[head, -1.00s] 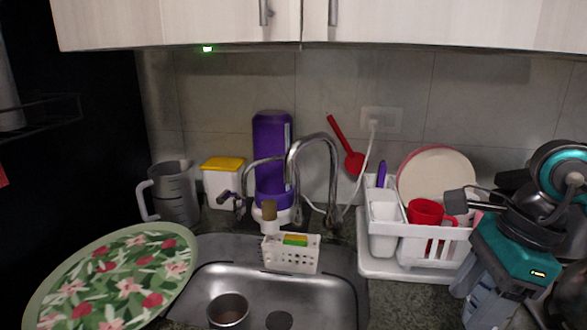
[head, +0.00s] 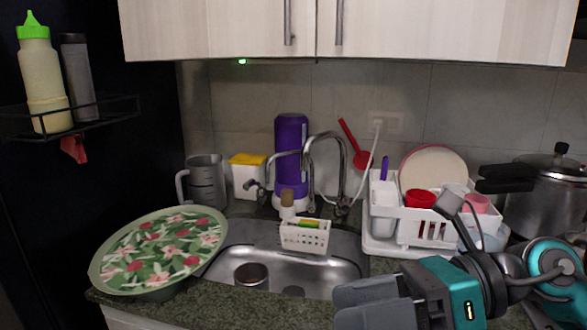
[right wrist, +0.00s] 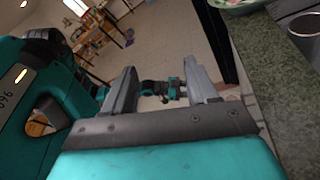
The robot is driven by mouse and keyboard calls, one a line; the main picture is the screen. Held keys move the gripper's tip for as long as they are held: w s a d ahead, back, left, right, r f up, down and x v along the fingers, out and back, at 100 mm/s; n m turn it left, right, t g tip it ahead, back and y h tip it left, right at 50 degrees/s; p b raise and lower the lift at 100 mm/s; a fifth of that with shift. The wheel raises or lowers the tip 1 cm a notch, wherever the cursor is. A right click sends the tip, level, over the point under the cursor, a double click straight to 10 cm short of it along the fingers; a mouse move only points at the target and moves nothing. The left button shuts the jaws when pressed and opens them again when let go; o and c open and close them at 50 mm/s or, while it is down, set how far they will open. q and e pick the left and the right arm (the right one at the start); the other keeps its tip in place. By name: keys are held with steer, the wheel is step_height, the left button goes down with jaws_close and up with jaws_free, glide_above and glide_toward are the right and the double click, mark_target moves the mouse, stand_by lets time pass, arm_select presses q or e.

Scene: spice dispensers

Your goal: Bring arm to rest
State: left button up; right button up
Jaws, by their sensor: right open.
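My right gripper (head: 350,305) is at the lower right of the head view, teal with dark grey fingers pointing left, low in front of the counter. In the right wrist view its two fingers (right wrist: 160,82) stand apart with nothing held between them. Small teal and dark parts show far beyond the fingers; I cannot tell their shape. My left gripper does not show in the head view.
The counter edge (right wrist: 258,90) is right of the fingers in the wrist view. The sink (head: 335,268), green floral plate (head: 160,248), white dish rack (head: 385,238) and pressure cooker (head: 550,190) are behind. A bottle shelf (head: 110,112) hangs left.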

steer(key=w+d+r+m+t+y, duration=0.1)
steer(key=w+r+m+t+y, duration=0.15)
steer(key=m+t, duration=0.5)
steer(key=w+d+r+m+t+y, duration=0.1)
steer(key=w+r+m+t, duration=0.25)
steer(key=m+t, duration=0.4)
steer(key=w+d+f+m+t+h, duration=0.2)
steer(key=d+f+m+h, duration=0.3)
steer(key=m+h, duration=0.45)
steer(key=w+d+f+m+t+h, duration=0.1)
steer(key=d+f+m+h, duration=0.5)
steer(key=m, duration=0.7)
steer(key=s+d+f+m+g+h, duration=0.1)
steer(key=s+f+m+g+h, duration=0.15)
steer(key=f, duration=0.45)
steer(key=s+d+f+m+g+h, duration=0.1)
steer(key=s+f+m+g+h, duration=0.1)
steer(key=s+f+m+g, duration=0.3)
steer(key=s+a+f+m+g+y, duration=0.1)
steer(key=s+a+f+m+g, duration=0.1)
steer(key=s+f+g, duration=0.8)
steer(key=w+a+f+t+y, duration=0.2)
steer(key=w+f+t, duration=0.2)
steer(key=f+t, duration=0.5)
steer(key=shift+w+a+f+n+t, duration=0.25)
steer(key=shift+a+f+n+t, duration=0.1)
steer(key=shift+f, duration=0.2)
steer(key=shift+c, duration=0.3)
